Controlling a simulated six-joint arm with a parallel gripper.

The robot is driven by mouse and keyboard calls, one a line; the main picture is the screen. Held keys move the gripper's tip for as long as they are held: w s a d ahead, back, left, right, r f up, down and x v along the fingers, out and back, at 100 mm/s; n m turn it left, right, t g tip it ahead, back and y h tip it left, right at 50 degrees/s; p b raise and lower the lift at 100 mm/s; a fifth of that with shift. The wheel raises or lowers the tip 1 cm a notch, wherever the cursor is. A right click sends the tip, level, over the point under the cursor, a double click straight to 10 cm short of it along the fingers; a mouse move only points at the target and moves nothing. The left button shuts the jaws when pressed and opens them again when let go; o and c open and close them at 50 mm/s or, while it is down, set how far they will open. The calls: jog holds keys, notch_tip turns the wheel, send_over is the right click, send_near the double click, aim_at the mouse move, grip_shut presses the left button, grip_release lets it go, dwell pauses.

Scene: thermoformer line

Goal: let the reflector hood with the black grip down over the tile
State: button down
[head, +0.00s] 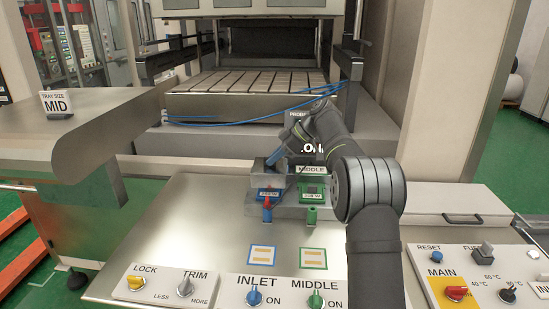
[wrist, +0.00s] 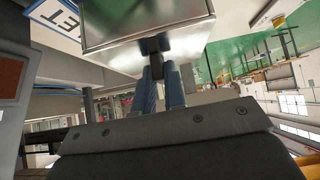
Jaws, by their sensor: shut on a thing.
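The reflector hood (wrist: 140,28), a shiny silver box, fills the top of the wrist view. Its black grip (wrist: 155,45) is between the blue fingers of my gripper (wrist: 160,68), which is shut on it. In the head view my gripper (head: 278,158) is above the left of two stations, and the hood (head: 260,167) shows as a small grey box under the fingers. A blue tile marked in watts (head: 270,194) shows just below the hood. I cannot tell whether the hood touches anything below it. The tile is not visible in the wrist view.
A red pointed piece (head: 267,203) stands in front of the blue tile. Knob panels line the front. The steel bench (head: 190,225) is clear on the left.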

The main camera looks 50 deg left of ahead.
aim_at(280, 167)
jog(key=shift+f, duration=2.8)
jog(key=c, duration=1.4)
grip_release()
jog(key=v, duration=1.7)
jog(key=shift+r, duration=0.15)
jog(key=shift+d, duration=0.1)
jog(key=x, duration=1.7)
jog(key=shift+f, duration=0.2)
jog(key=shift+r, duration=0.15)
